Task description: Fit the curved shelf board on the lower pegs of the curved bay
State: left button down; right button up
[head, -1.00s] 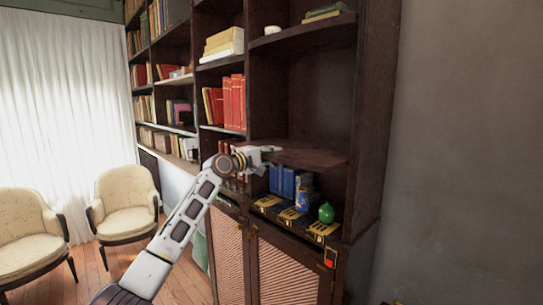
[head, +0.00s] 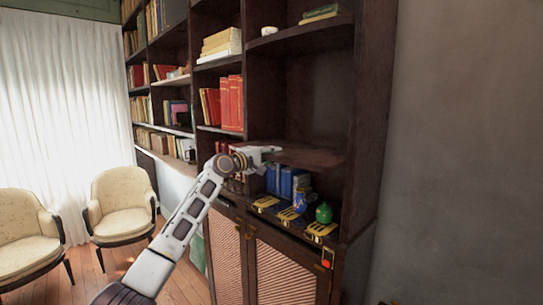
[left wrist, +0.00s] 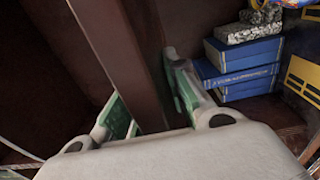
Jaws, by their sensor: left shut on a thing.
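The curved shelf board (head: 312,157), dark brown wood, is roughly level inside the right-hand curved bay (head: 298,100), above the blue books. My left gripper (head: 264,151) is shut on the board's left front part. In the left wrist view the board (left wrist: 125,60) runs between the two green-padded fingers of the gripper (left wrist: 150,105). The lower pegs cannot be made out, so I cannot tell whether the board touches them. My right gripper is not in view.
Blue books (head: 287,181), a blue-yellow pot (head: 299,202) and a green vase (head: 324,213) stand below the board. Yellow-and-black boxes (head: 320,231) lie along the cabinet's front edge. Red books (head: 232,103) fill the bay to the left. The bay space above the board is clear.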

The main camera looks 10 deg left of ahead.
aim_at(288, 148)
pick_arm(q)
jog(key=shift+r+x, duration=0.15)
jog(key=shift+x, duration=1.05)
jog(key=shift+r+x, duration=0.15)
jog(key=shift+x, duration=1.05)
dwell(1.3)
jog(key=shift+x, duration=0.75)
dwell(0.4)
jog(key=shift+w+d, duration=0.35)
jog(key=shift+w, duration=0.25)
dwell(0.5)
jog(key=shift+w+d, duration=0.45)
dwell(0.5)
jog(key=c, duration=1.3)
grip_release()
jog(key=shift+f, duration=0.1)
jog(key=shift+s, duration=0.1)
jog(key=shift+f, duration=0.3)
